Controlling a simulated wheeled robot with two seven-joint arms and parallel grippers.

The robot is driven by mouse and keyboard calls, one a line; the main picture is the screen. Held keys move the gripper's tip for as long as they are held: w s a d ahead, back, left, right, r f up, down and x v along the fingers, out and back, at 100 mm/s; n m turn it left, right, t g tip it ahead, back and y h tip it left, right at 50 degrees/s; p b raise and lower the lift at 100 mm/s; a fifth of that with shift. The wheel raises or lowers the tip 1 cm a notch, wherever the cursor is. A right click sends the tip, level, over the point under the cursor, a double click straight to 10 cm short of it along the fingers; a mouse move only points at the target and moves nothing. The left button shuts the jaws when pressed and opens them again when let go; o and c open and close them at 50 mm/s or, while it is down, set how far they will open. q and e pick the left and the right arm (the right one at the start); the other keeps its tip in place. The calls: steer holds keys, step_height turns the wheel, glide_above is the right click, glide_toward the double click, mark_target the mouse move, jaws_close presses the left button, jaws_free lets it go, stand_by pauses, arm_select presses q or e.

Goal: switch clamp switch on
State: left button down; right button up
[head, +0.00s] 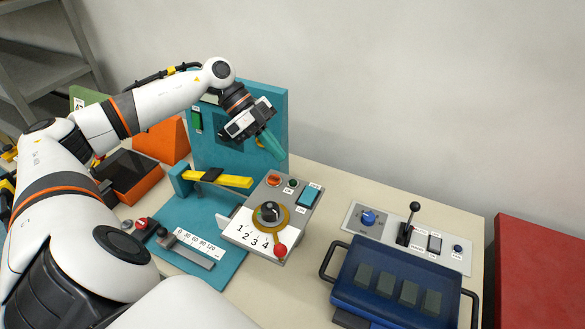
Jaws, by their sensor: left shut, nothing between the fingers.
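My left gripper (275,147) is shut and empty, with its teal fingers pointing down and right. It hangs in front of the teal upright panel (240,155), above the grey control box (262,258). Several switches show, but their labels are too small to read, so I cannot tell which one is the clamp switch. A teal rocker (311,195) is at the control box's upper right. A green switch (196,120) is on the upright panel. A grey rocker (435,242) sits on the white panel (376,230) at right. My right gripper is not in view.
The control box carries a round dial (269,212) and a red knob (281,250). A yellow bar (232,181) lies left of it. A black lever (413,210) stands up on the white panel. A blue handled tray (352,280) is in front. A red block (540,275) is far right.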

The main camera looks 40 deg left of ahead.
arm_select(q)
steer(key=shift+s+a+r, duration=0.2)
steer(key=shift+a+r, duration=0.05)
steer(key=shift+r, duration=0.25)
steer(key=shift+s+a+r, duration=0.15)
steer(key=shift+a+r, duration=0.1)
steer(key=shift+r, duration=0.2)
steer(key=shift+d, duration=0.1)
